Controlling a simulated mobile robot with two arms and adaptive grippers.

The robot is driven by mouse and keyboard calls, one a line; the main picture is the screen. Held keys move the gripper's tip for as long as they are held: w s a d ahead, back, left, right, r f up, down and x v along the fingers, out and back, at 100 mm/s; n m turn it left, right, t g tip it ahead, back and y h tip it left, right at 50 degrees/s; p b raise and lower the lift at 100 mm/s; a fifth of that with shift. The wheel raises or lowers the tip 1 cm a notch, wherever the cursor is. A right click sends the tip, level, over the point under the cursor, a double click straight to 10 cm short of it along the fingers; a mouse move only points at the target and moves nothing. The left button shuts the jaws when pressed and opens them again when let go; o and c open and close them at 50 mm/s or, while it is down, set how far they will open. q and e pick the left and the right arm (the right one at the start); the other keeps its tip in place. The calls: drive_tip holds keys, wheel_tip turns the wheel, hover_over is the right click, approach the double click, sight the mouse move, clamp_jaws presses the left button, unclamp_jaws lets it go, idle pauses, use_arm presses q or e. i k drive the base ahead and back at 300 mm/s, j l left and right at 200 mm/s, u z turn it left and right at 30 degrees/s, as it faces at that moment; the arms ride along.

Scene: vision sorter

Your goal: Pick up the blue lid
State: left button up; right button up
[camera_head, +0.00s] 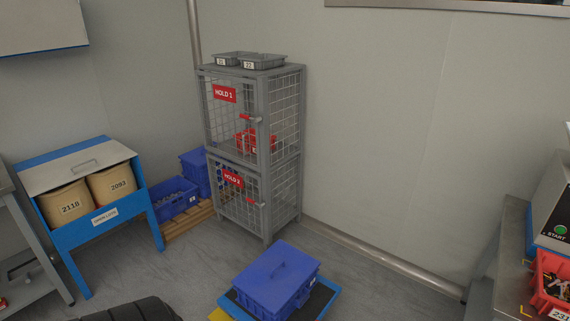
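The crate stands on a low platform (322,297) with a black top and blue edge. Neither of my grippers shows in this view.
A grey mesh cage (300,115) labelled HOLD 1 and HOLD 2 stands behind, with grey trays on top. Blue crates (176,197) sit on a wooden pallet left of it. A blue stand (88,236) holds two tan bins. A red bin (550,275) is on the right bench. Some grey floor is clear.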

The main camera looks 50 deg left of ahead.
sight(276, 276)
drive_tip(key=u, duration=1.65)
